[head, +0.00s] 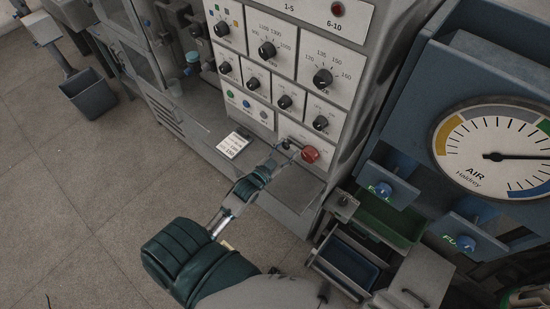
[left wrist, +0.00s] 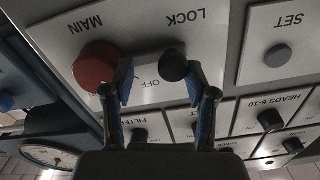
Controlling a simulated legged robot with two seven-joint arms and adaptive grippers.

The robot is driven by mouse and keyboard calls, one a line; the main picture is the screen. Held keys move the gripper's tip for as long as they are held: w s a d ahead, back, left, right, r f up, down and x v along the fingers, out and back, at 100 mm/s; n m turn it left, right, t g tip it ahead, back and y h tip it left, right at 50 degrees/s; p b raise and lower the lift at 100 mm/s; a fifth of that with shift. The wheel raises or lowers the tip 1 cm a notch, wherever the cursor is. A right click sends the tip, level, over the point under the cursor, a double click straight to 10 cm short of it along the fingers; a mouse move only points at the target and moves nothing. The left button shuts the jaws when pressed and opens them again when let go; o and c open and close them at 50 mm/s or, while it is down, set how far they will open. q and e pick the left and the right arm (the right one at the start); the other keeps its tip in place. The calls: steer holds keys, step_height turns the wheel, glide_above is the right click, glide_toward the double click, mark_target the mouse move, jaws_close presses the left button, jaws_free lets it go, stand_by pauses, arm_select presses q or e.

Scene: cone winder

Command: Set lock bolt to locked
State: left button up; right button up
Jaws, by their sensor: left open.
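The lock bolt shows as a dark round knob (left wrist: 173,66) on a white panel marked MAIN, LOCK and OFF in the left wrist view, which is upside down. My left gripper (left wrist: 159,80) is open, with one finger on each side of the knob; the knob is closer to the picture-right finger. I cannot tell whether that finger touches it. A red knob (left wrist: 97,65) under MAIN sits just outside the picture-left finger. In the head view my left gripper (head: 284,149) reaches the bottom of the panel beside the red knob (head: 310,154), largely covering the bolt. My right gripper is not in view.
Several black dials fill the panel (head: 262,86) above. A ledge with a white label card (head: 233,145) juts out below. A blue unit with a round AIR gauge (head: 500,155) and blue knobs (head: 384,189) stands at right.

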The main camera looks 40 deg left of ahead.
arm_select(q)
steer(key=s+a, duration=0.3)
steer(key=s, duration=0.7)
steer(key=s+d+f+n+g, duration=0.1)
steer(key=s+d+f+g, duration=0.4)
steer(key=d+f+g, duration=0.4)
steer(key=s+d+f+n+g+y, duration=0.1)
steer(key=s+f+g, duration=0.15)
steer(key=s, duration=0.25)
steer(key=s+d+f+g, duration=0.2)
steer(key=s+g, duration=0.1)
steer(key=s, duration=0.3)
step_height(320, 180, down, 28)
steer(key=g+b, duration=0.1)
steer(key=b, duration=0.2)
steer(key=s+a+f+g+b, duration=0.1)
steer(key=s+a+f+b, duration=0.2)
steer(key=s+f, duration=1.6)
steer(key=shift+a+f+y, duration=0.3)
steer(key=shift+a+f, duration=0.2)
steer(key=shift+f, duration=0.05)
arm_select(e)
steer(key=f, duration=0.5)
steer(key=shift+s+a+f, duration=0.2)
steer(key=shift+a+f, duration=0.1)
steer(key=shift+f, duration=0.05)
